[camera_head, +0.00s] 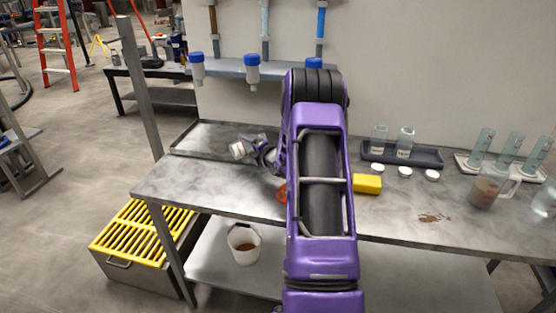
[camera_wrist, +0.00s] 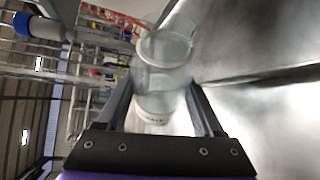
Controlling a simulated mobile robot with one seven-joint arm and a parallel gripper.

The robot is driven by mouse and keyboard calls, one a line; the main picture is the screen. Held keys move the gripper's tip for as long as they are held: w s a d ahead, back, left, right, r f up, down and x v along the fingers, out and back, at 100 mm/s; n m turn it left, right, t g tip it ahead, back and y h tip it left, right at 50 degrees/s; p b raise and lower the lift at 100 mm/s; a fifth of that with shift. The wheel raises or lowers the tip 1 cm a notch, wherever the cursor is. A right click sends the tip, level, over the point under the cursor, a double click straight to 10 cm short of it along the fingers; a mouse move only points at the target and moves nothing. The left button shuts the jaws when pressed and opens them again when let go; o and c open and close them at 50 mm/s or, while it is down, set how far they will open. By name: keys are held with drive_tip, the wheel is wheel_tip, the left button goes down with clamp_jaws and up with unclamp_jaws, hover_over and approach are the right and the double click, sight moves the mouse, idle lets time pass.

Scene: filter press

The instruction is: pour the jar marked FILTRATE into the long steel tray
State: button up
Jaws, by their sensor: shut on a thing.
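My gripper (camera_head: 256,150) is shut on a clear glass jar (camera_head: 242,149) with a white label; its print is too small to read. The jar is tilted well over, above the long steel tray (camera_head: 198,150) at the left back of the bench. In the wrist view the jar (camera_wrist: 165,78) sits between the two fingers (camera_wrist: 162,98), its round mouth away from the palm and its label near the palm. I cannot tell how much liquid is in it, and no stream shows. My arm hides the tray's right part.
Two clear jars (camera_head: 404,143) stand in a dark tray (camera_head: 430,157) at the right back. White lids (camera_head: 405,171), a yellow sponge (camera_head: 367,184), glass cylinders (camera_head: 512,150), a pitcher (camera_head: 488,188) and a brown spill (camera_head: 434,217) are on the bench. A bucket (camera_head: 243,246) stands below.

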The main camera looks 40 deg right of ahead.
drive_tip(key=shift+a+n, duration=0.1)
drive_tip(key=shift+n, duration=0.4)
drive_tip(key=shift+d+r+n+g+h+b, duration=0.2)
drive_tip(key=shift+n+g+h+b, duration=0.3)
drive_tip(key=shift+n+b, duration=0.5)
drive_tip(key=n+b, duration=0.1)
drive_tip(key=b, duration=0.1)
drive_tip(key=d+n+g+h+b, duration=0.1)
drive_tip(key=b, duration=0.2)
drive_tip(key=shift+s+r, duration=0.15)
drive_tip(key=shift+r, duration=0.05)
drive_tip(key=shift+a+n+h+b, duration=0.2)
drive_tip(key=shift+n+h+b, duration=0.1)
drive_tip(key=shift+h+b, duration=0.15)
drive_tip(key=shift+a+r+n, duration=0.15)
drive_tip(key=shift+r+n, duration=0.15)
drive_tip(key=shift+r, duration=0.1)
drive_tip(key=shift+w+a+n+g+h, duration=0.2)
drive_tip(key=shift+n+g+h, duration=0.1)
drive_tip(key=shift+n+h, duration=0.3)
drive_tip(key=shift+w+a+n+g+h, duration=0.1)
drive_tip(key=shift+w+n+g+h, duration=0.15)
drive_tip(key=shift+n+h, duration=0.3)
drive_tip(key=shift+f+n+h, duration=0.15)
drive_tip(key=shift+n+h, duration=0.15)
drive_tip(key=shift+n, duration=0.35)
